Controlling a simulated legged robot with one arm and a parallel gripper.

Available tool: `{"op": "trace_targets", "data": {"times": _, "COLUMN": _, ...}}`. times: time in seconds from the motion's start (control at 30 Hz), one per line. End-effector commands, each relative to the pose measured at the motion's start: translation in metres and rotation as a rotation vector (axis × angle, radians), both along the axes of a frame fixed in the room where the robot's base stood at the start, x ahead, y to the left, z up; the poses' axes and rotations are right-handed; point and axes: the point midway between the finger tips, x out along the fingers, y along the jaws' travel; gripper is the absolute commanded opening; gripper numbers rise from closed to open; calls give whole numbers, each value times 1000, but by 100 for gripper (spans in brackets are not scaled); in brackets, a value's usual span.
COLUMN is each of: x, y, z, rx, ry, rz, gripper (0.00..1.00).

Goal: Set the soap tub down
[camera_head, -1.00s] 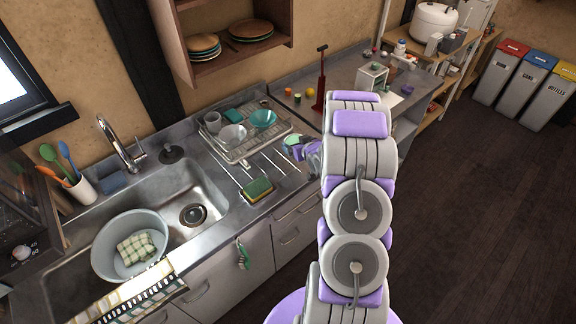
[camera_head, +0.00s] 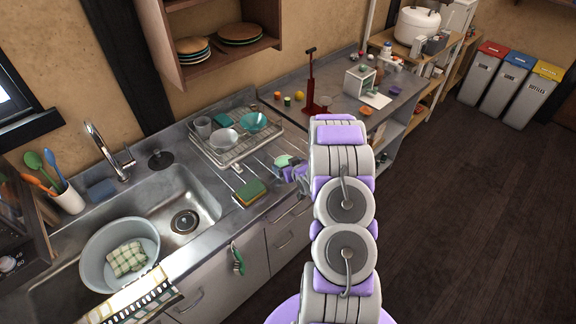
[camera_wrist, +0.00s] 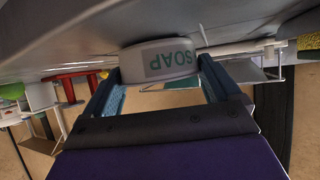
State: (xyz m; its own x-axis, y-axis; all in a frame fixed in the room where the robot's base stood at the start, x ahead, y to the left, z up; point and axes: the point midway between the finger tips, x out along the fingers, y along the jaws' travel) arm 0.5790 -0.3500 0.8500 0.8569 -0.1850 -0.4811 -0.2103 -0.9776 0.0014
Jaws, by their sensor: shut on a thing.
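The soap tub (camera_wrist: 172,62) is a pale round tub with green SOAP lettering, upside down in the tilted wrist view. My gripper (camera_wrist: 160,80) is shut on it, with one dark, blue-padded finger on each side. The tub is right at the grey counter surface (camera_wrist: 70,40), but I cannot tell whether its base touches. In the head view my gripper (camera_head: 291,176) is low over the counter's front part, partly hidden by my arm. The tub's pale green top (camera_head: 283,160) shows just beyond it.
A green and yellow sponge (camera_head: 250,193) lies left of my gripper. A dish rack (camera_head: 238,150) with bowls and cups stands behind, and the sink (camera_head: 165,205) is farther left. A red stand (camera_head: 310,90) and a small white box (camera_head: 359,81) are at the back right.

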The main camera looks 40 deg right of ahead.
Motion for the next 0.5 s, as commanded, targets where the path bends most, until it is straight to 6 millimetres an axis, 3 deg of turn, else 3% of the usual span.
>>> {"op": "trace_targets", "data": {"times": 0.13, "x": 0, "y": -4, "z": -4, "rx": 4, "ry": -2, "rz": -2, "gripper": 49}}
{"op": "trace_targets", "data": {"times": 0.17, "x": 0, "y": -4, "z": -4, "rx": 4, "ry": -2, "rz": -2, "gripper": 92}}
{"op": "trace_targets", "data": {"times": 0.2, "x": 0, "y": -4, "z": -3, "rx": 3, "ry": -2, "rz": -2, "gripper": 96}}
{"op": "trace_targets", "data": {"times": 0.27, "x": 0, "y": -4, "z": -3, "rx": 3, "ry": -2, "rz": -2, "gripper": 100}}
{"op": "trace_targets", "data": {"times": 0.5, "x": 0, "y": -3, "z": -1, "rx": 2, "ry": 0, "rz": -2, "gripper": 100}}
